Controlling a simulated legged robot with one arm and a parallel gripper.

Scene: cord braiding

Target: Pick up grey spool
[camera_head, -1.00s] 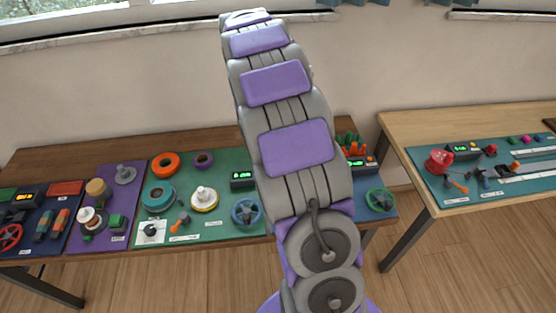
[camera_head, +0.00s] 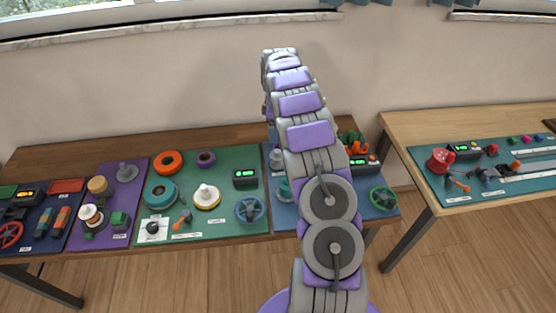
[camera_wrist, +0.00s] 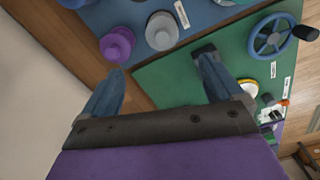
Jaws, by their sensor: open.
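A grey spool (camera_wrist: 161,30) stands on the blue mat (camera_wrist: 205,14) at the top of the wrist view. In the head view a grey spool (camera_head: 277,158) shows on the blue mat just left of my arm. A purple spool (camera_wrist: 117,45) stands left of the grey one in the wrist view. My gripper (camera_wrist: 161,62) is open and empty, its two blue-grey fingers spread wide. The grey spool lies beyond the fingertips, apart from them. In the head view my arm hides most of the gripper and part of the blue mat.
The green mat (camera_wrist: 165,80) holds a blue handwheel (camera_wrist: 271,36) near the right finger. A second table (camera_head: 400,124) stands at the right. The wall is close behind the tables.

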